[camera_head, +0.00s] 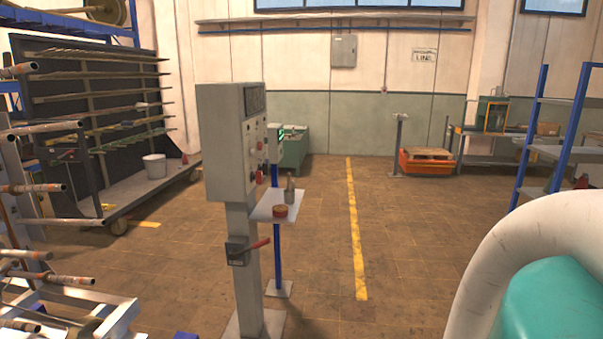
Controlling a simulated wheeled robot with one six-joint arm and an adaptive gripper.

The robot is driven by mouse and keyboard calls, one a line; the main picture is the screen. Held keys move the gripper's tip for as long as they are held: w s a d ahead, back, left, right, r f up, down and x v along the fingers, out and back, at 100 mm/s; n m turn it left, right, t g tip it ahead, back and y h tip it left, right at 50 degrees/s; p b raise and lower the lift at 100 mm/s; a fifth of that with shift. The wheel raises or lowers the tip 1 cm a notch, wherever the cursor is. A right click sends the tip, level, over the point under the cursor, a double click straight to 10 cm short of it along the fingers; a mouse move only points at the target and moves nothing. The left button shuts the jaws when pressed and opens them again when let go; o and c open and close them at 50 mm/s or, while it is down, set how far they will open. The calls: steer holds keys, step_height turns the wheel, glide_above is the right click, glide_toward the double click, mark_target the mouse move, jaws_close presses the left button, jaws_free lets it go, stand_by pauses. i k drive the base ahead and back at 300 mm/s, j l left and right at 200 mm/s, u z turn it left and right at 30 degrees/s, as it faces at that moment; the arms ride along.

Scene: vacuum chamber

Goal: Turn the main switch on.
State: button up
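A grey control cabinet (226,140) stands on a grey post left of the picture's middle. Its right-hand face carries several knobs and buttons, seen at a steep angle. Low on the post is a dark switch box (237,252) with a red lever (258,244). The lever sticks out to the right and tilts slightly up. No label reading main switch can be made out, and whether the switch is on or off cannot be told. My gripper is not in view.
A small shelf (266,211) with a round reddish object (280,211) and a bottle-like object (290,190) juts out right of the post. A pipe rack (90,100) stands at left. Open floor (420,240) lies right of the yellow line (355,230).

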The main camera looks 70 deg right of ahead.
mark_target(258, 177)
steer(key=z, duration=1.4)
